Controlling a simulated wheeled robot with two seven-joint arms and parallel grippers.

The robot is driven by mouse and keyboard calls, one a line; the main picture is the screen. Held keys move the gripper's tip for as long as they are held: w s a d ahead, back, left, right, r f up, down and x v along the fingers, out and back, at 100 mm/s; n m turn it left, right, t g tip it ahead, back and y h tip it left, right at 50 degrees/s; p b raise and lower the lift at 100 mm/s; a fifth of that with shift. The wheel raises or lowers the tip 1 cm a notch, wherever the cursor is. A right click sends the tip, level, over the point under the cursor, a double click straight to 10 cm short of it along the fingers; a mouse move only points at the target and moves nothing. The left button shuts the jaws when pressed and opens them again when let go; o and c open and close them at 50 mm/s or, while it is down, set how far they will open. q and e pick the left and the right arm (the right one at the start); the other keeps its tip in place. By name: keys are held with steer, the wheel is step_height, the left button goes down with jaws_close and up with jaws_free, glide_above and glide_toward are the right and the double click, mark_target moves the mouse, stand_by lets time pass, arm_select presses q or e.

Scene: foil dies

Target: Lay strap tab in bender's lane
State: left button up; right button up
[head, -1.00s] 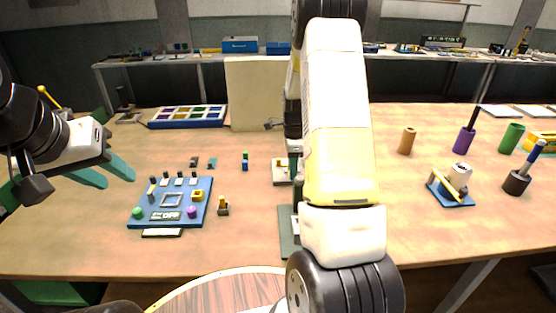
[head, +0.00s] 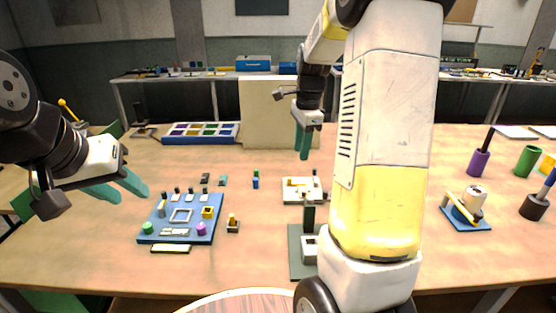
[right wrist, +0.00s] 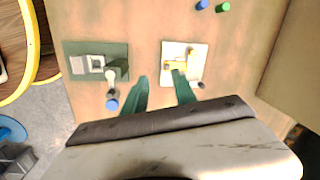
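The likely bender is a dark green base (head: 296,262) with a grey block and an upright lever, partly hidden behind my right arm. It also shows at the left of the right wrist view (right wrist: 72,70). A cream plate (head: 290,198) with a yellow piece on it lies behind it; the plate also shows in the right wrist view (right wrist: 203,48). I cannot tell for sure which piece is the strap tab. My right gripper (head: 302,150) is open and empty above the table near the cream plate. My left gripper (head: 118,190) is open and empty, left of the blue board.
A blue board (head: 205,230) with pegs and coloured knobs is left of centre, a small yellow-topped block (head: 233,226) beside it. A compartment tray (head: 200,140) and a cream panel (head: 268,112) stand behind. A blue-based stand (head: 470,224) and several cylinders are at the right.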

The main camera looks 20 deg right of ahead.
steer(key=s+a+r+n+t, duration=0.2)
steer(key=s+a+r+n, duration=0.2)
steer(key=s+n, duration=0.5)
steer(key=s+a+r+n+t+y, duration=0.1)
steer(key=s+a+r+n+t, duration=0.2)
steer(key=s+a+n, duration=0.4)
steer(key=s+r+n, duration=0.1)
steer(key=s+n, duration=0.1)
steer(key=s, duration=0.4)
steer(key=shift+s+a+r+y, duration=0.2)
steer(key=shift+s+r+y, duration=0.1)
steer(key=shift+r, duration=0.1)
